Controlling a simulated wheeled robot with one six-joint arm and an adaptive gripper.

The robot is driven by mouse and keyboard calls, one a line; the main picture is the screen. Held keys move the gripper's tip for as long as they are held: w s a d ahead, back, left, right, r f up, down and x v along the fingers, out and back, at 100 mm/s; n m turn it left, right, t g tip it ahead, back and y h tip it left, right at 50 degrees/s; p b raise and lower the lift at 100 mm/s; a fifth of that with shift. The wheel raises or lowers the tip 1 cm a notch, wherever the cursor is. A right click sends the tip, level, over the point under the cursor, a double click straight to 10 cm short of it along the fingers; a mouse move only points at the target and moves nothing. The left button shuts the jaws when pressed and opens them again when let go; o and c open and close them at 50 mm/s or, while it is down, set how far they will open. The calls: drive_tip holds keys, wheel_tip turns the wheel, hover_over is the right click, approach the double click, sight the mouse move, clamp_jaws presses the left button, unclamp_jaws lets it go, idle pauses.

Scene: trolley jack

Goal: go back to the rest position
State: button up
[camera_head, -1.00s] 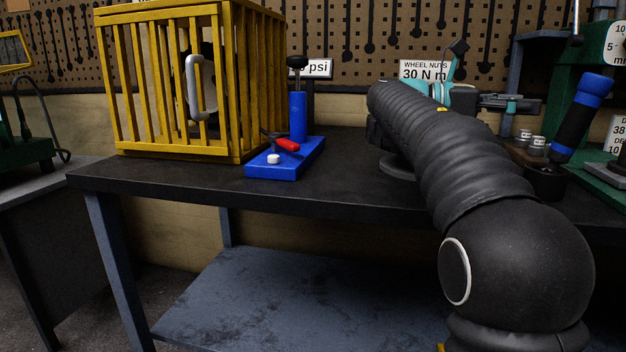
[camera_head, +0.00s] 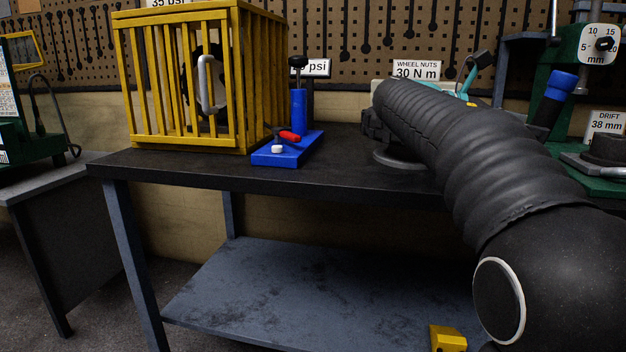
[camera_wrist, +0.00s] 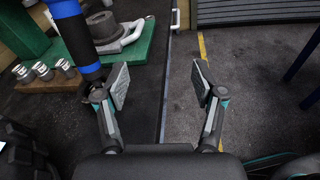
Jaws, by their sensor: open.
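My gripper (camera_wrist: 162,88) shows in the wrist view with its two pads apart and nothing between them. It hangs over the bench edge and the floor beyond. The left finger is close beside a black cylinder with blue bands (camera_wrist: 74,38); I cannot tell whether they touch. In the head view my sleeved black arm reaches over the right part of the bench and hides the gripper. The trolley jack cannot be made out in these views.
A yellow barred cage (camera_head: 190,85) and a blue hand pump (camera_head: 290,150) stand on the black bench (camera_head: 220,178). Metal pieces (camera_wrist: 40,70) and a green-based press (camera_wrist: 140,50) are near the gripper's left.

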drive_tip(key=s+a+f+m+t+y, duration=0.2)
drive_tip(key=s+a+f+m+y, duration=0.3)
drive_tip(key=f, duration=0.6)
drive_tip(key=s+a+f+m+t+y, duration=0.2)
drive_tip(key=s+a+f+m+y, duration=0.3)
drive_tip(key=s+a+f, duration=0.3)
drive_tip(key=s+a+f+m+t+y, duration=0.3)
drive_tip(key=s+a+f+m+y, duration=0.2)
drive_tip(key=s+f, duration=0.4)
wheel_tip(320, 180, down, 5)
drive_tip(key=shift+s+a+f+y, duration=0.1)
drive_tip(key=shift+s+a+y, duration=0.25)
drive_tip(key=shift+a+y, duration=0.4)
drive_tip(key=shift+a, duration=0.15)
